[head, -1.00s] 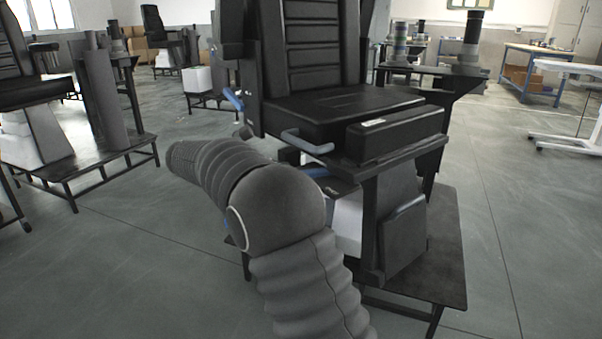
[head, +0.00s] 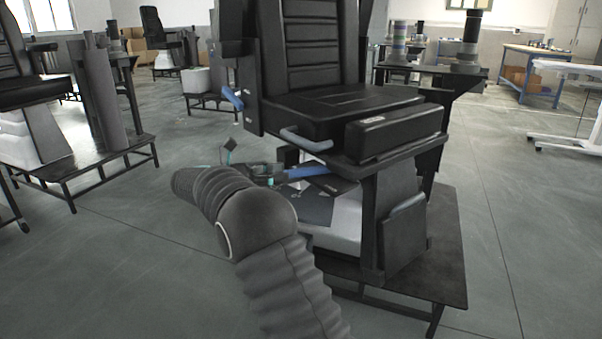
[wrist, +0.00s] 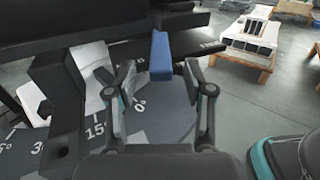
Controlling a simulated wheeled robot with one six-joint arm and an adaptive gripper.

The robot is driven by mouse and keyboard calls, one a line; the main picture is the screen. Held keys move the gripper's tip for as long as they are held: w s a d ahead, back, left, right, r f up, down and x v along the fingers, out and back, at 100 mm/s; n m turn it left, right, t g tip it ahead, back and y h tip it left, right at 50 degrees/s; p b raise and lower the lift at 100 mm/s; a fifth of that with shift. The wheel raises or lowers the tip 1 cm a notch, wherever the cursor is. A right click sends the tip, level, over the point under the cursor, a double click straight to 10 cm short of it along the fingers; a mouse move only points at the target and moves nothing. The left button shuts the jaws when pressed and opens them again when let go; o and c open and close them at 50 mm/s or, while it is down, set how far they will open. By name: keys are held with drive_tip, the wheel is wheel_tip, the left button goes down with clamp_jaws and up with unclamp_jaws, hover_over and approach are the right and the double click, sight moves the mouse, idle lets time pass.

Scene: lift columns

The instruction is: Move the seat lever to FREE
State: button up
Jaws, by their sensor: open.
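My gripper (head: 262,170) is beside the low handle in the head view, partly hidden by my arm. In the wrist view my gripper (wrist: 159,80) is open, with a finger either side and nothing held. Whether the fingertips overlap the handle is unclear.
A plate marked in degrees (wrist: 150,120) lies below my fingers. The black platform (head: 440,250) is close; open floor lies left.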

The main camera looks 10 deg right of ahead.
sight(301, 169)
drive_tip(key=shift+d+b, duration=0.3)
drive_tip(key=shift+d, duration=2.85)
clamp_jaws()
